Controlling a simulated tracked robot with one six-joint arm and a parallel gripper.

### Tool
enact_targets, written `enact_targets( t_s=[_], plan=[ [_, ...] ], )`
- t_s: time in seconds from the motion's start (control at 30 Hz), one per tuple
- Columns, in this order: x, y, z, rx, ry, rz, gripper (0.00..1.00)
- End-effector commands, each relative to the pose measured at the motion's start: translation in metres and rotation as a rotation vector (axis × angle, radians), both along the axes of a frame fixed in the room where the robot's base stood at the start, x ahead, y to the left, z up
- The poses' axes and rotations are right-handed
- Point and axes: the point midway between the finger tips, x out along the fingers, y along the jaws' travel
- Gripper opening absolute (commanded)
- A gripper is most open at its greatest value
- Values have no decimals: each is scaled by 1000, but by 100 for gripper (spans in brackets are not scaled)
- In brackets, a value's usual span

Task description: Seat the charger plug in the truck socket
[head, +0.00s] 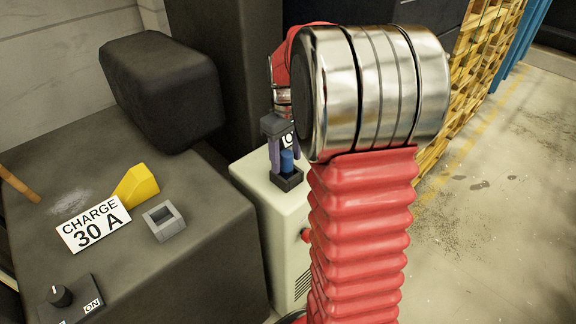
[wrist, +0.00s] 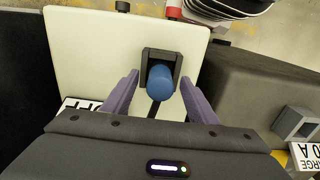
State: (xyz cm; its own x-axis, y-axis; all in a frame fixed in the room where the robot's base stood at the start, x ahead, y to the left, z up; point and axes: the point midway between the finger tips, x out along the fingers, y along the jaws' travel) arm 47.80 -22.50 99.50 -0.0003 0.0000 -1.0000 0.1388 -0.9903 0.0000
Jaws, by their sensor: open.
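The blue charger plug (head: 287,163) stands upright in a small black holder (head: 285,182) on a cream cabinet. In the wrist view the plug (wrist: 160,84) shows end-on, with the black holder (wrist: 147,54) around its far side. My gripper (head: 283,160) is over the cabinet, pointing down. In the wrist view its two purple fingers (wrist: 159,80) are apart, one on each side of the plug, with gaps visible. The grey square socket (head: 164,221) is on the dark truck body, left of the cabinet. It also shows at the right edge of the wrist view (wrist: 297,122).
The cream cabinet (head: 251,171) stands against the dark truck body (head: 190,262). A yellow wedge (head: 136,187) and a "CHARGE 30 A" sign (head: 93,223) are beside the socket. A black block (head: 163,85) rises behind. A knob panel (head: 70,300) is at front left.

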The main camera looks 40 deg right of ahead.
Motion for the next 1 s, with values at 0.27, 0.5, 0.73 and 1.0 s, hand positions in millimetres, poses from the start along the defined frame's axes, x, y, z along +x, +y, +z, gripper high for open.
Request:
enact_targets(
  t_s=[0.27, 0.5, 0.73, 1.0],
  plan=[
    [0, 0, 0, 0, 0, 0, 52],
    [0, 0, 0, 0, 0, 0, 36],
    [0, 0, 0, 0, 0, -1, 19],
    [0, -1, 1, -1, -1, -1, 3]
  ],
)
